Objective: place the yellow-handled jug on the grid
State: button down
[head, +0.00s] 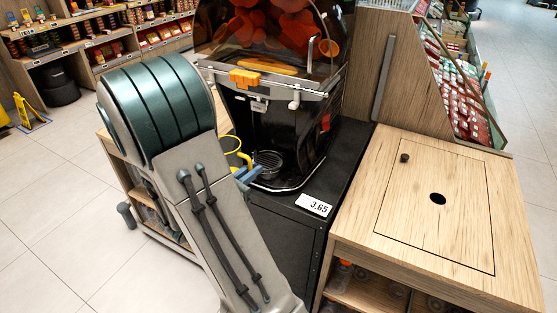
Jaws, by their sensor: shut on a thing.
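The juicer's round grid (268,160) sits at the foot of the black and orange juicer (268,70). The yellow handle of the jug (247,159) shows just left of the grid, beside my forearm. The jug's body is mostly hidden or too clear to make out. A small blue-grey part of my gripper (246,174) shows at the edge of my arm, close to the handle. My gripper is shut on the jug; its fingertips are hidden. I cannot tell whether the jug touches anything below it.
The juicer stands on a black cabinet (287,234) with a 3.65 price tag (314,204). A wooden counter (440,200) with a round hole is on the right. Shelves of goods (85,45) and a yellow floor sign (30,113) are at the far left. Tiled floor is clear at left.

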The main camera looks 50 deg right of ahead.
jog(key=d, duration=0.5)
jog(key=w+d, duration=0.1)
jog(key=d, duration=0.8)
jog(key=shift+w+d, duration=0.15)
jog(key=shift+d, duration=0.2)
jog(key=shift+d+f+b, duration=0.15)
jog(key=shift+f+b, duration=0.15)
jog(key=shift+f, duration=0.6)
jog(key=shift+d+f+b, duration=0.1)
jog(key=shift+f+b, duration=0.2)
jog(key=shift+f, duration=0.55)
jog(key=shift+f, duration=0.1)
jog(key=shift+f, duration=0.15)
jog(key=c, duration=1.8)
grip_release()
